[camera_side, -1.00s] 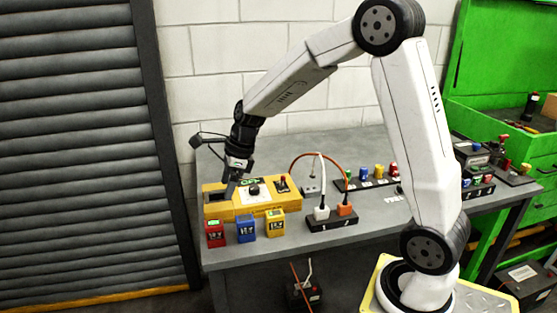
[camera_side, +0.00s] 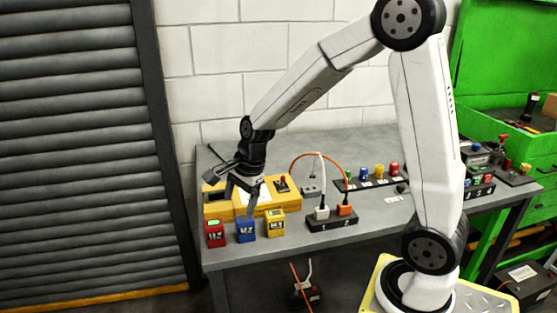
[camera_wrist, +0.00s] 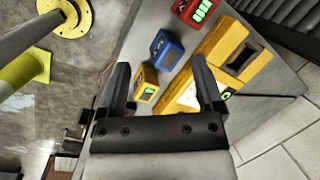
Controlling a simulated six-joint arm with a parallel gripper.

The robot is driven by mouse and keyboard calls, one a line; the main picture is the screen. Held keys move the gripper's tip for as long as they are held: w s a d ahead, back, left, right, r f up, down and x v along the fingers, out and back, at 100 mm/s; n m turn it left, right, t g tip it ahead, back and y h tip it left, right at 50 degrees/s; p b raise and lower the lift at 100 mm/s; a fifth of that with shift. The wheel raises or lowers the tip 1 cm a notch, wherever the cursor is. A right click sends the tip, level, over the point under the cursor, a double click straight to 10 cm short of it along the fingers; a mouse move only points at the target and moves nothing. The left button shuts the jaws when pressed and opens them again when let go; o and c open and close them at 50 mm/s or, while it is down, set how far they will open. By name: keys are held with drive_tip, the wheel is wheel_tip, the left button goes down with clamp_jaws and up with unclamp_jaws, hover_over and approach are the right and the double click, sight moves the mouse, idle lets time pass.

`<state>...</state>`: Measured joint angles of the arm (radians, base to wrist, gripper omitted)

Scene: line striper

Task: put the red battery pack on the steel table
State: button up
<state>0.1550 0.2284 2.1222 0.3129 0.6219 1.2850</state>
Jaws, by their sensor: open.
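The red battery pack (camera_side: 215,234) stands upright on the steel table (camera_side: 376,216), near its front left corner, with a green light on top. It also shows at the top of the wrist view (camera_wrist: 194,12). A blue pack (camera_side: 246,231) and a yellow pack (camera_side: 275,225) stand in a row to its right. My gripper (camera_side: 240,204) is open and empty above the blue pack and the front of the yellow charger (camera_side: 283,208). In the wrist view the blue pack (camera_wrist: 167,50) and yellow pack (camera_wrist: 146,84) appear between the fingers, and the red pack lies beyond them.
The charger shows an open dark bay (camera_wrist: 240,60) near its left end. A power strip (camera_side: 332,222) with white and orange plugs and their cables stands right of the packs. A rack of coloured knobs (camera_side: 372,177) is farther back. The table's front edge is close to the packs.

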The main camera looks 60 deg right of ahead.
drive_tip(key=s+a+f+n+h, duration=0.1)
drive_tip(key=s+f+n, duration=0.1)
drive_tip(key=s+n, duration=0.3)
drive_tip(key=s+a+f+n, duration=0.1)
drive_tip(key=s+n, duration=0.5)
drive_tip(key=n, duration=0.8)
drive_tip(key=shift+s+a+f+h, duration=0.3)
drive_tip(key=shift+a+f+h, duration=0.1)
drive_tip(key=shift+a, duration=0.1)
